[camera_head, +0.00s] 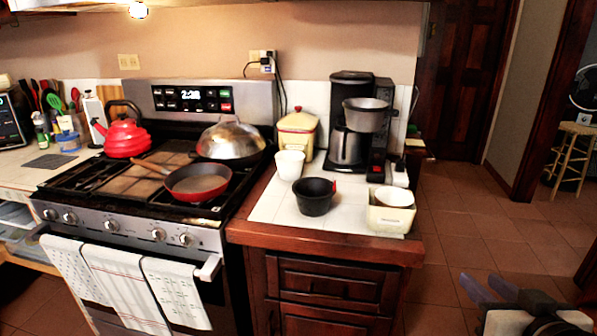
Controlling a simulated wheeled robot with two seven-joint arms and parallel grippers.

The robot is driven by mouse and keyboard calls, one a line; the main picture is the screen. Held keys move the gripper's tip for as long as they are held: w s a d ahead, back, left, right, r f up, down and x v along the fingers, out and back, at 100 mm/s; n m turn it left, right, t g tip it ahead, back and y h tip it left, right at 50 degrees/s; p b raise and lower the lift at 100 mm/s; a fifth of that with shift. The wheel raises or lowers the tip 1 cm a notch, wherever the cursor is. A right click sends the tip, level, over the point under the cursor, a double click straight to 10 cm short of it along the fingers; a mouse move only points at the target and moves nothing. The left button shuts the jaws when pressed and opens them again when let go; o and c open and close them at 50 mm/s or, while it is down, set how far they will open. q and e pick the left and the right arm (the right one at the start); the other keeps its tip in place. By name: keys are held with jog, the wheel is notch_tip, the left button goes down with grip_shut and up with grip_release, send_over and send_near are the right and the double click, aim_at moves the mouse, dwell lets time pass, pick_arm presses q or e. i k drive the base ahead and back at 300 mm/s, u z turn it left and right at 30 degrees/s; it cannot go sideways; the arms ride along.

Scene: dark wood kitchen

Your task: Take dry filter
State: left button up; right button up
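A square cream container (390,220) stands at the front right corner of the white tiled counter. A round white filter-like piece (394,197) sits in its top. A black basket-like cup (314,199) with a red mark stands to its left, and a white cup-shaped piece (290,165) stands behind that. I cannot tell from here which piece is dry. My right gripper (487,285) is low at the bottom right, over the floor, apart from the counter. Its two dark fingers are spread with nothing between them. My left gripper is not in view.
A black coffee maker (350,85) with a grey basket (366,114) and a steel carafe (346,147) stands at the counter's back. A yellow canister (297,135) is beside it. The stove (150,215) with a red pan (197,182) is left.

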aim_at(290, 166)
jog(key=u, duration=0.55)
jog(key=i, duration=1.7)
